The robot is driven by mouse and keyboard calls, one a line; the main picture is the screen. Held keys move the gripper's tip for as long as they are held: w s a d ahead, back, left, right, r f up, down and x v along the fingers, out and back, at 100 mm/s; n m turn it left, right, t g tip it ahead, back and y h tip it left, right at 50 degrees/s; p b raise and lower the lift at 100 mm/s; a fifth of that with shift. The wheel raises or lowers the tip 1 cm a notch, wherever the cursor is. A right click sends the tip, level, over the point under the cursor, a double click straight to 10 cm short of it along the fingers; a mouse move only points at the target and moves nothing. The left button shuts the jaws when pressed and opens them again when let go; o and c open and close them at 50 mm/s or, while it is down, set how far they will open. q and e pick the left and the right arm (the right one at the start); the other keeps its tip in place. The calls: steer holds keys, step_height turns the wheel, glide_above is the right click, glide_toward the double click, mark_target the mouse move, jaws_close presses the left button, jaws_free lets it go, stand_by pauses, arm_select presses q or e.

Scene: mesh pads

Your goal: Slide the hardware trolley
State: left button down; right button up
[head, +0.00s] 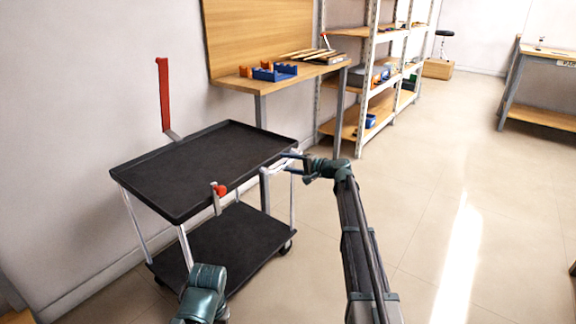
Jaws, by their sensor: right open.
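The hardware trolley (200,172) is a black two-tier cart with pale metal legs and dark casters. It stands left of centre with both shelves bare. My right gripper (287,163) is open at the trolley's right end, with its fingers beside a pale metal handle or bracket there. I cannot tell whether they touch it.
A red upright bar (164,95) rises behind the trolley. A red knob (220,190) on a metal piece shows at its front edge. A workbench (338,72) with blue bins and shelving (347,133) stand behind. The tiled floor on the right is clear.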

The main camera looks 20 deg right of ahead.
steer(key=shift+a, duration=0.1)
jaws_close()
stand_by(1.4)
